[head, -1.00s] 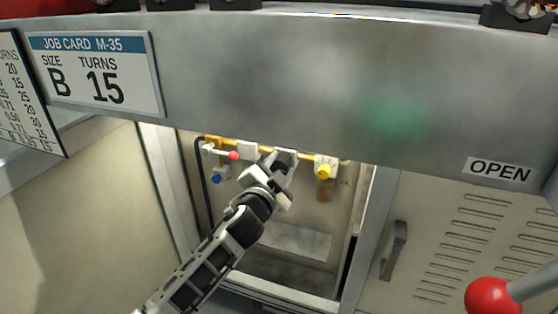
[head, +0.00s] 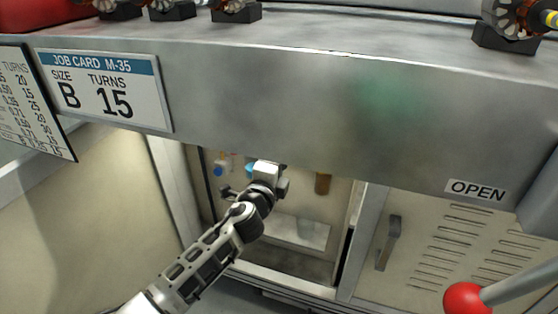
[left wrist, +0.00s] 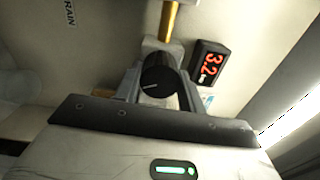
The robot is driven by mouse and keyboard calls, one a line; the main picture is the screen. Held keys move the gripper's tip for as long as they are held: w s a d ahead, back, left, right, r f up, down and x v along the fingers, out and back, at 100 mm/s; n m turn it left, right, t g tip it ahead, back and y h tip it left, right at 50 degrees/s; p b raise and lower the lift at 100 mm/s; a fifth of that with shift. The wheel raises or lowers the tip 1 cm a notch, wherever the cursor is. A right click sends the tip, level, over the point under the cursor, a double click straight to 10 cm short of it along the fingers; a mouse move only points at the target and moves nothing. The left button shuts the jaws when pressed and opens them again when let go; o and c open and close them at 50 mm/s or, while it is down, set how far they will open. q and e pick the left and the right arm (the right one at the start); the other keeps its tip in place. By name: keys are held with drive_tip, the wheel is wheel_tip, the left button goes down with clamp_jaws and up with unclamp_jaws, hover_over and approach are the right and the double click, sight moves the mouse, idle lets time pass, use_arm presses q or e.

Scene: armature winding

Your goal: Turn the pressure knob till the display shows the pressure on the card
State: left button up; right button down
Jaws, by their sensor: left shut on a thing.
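The pressure knob (left wrist: 160,80) is black with a white pointer line, in the left wrist view below a brass pipe. My left gripper (left wrist: 158,92) has its fingers on either side of the knob, shut on it. The red digital display (left wrist: 210,64) beside the knob reads 3.2. In the head view my left gripper (head: 268,172) reaches into the open cabinet under the panel edge, and the knob is hidden there. The job card (head: 105,90) reads M-35, size B, turns 15. A chart (head: 30,105) at its left is partly cut off. My right gripper is not in view.
The grey panel (head: 280,100) overhangs the cabinet opening. Inside, a blue-tipped fitting (head: 218,170) is left of my gripper and a brown bottle-like part (head: 322,183) right of it. A red ball handle (head: 467,299) stands at lower right. A vented door (head: 450,250) is right.

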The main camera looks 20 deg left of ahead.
use_arm(q)
drive_tip(key=shift+m, duration=0.5)
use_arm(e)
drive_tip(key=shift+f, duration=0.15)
use_arm(q)
drive_tip(key=o, duration=1)
drive_tip(key=shift+c, duration=0.2)
drive_tip(key=shift+s, duration=0.1)
drive_tip(key=s+p, duration=0.1)
drive_tip(key=s, duration=1.4)
drive_tip(key=shift+s+a, duration=0.25)
drive_tip(key=shift+s, duration=0.15)
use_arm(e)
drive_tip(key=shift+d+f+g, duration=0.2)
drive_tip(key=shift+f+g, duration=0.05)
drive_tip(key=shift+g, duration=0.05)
